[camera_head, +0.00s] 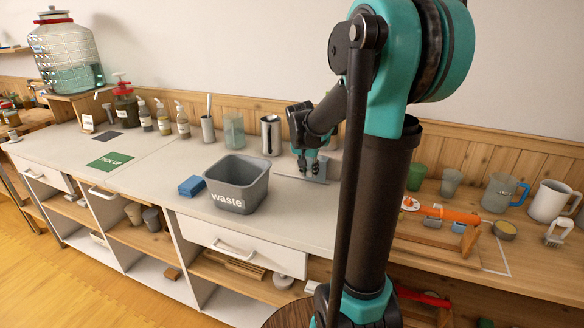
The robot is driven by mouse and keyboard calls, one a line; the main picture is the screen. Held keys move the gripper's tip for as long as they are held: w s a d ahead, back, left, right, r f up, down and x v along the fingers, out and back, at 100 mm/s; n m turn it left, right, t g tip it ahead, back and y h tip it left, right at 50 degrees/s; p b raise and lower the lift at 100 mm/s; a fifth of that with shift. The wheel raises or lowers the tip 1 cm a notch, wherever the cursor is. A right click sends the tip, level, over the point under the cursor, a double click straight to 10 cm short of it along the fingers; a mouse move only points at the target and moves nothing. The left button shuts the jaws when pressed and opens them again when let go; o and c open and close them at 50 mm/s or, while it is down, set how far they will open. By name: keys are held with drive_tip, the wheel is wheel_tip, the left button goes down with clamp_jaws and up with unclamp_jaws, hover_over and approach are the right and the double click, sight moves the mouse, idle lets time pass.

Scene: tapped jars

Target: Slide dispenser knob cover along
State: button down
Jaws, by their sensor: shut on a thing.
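A large ribbed glass jar dispenser (66,58), part full of bluish water, stands on a wooden stand at the far left of the counter. Its tap and any knob cover are too small to make out.
A grey waste bin (238,186) and a blue sponge (192,186) stand left of my gripper. A metal cup (271,136) and pump bottles (164,118) line the back. A green pick-up mat (110,161) lies left. The counter between mat and sponge is clear.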

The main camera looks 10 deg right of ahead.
drive_tip(key=shift+s+d, duration=0.3)
drive_tip(key=shift+d, duration=0.25)
drive_tip(key=c, duration=1.3)
unclamp_jaws()
drive_tip(key=shift+s+d, duration=0.1)
drive_tip(key=v, duration=1.2)
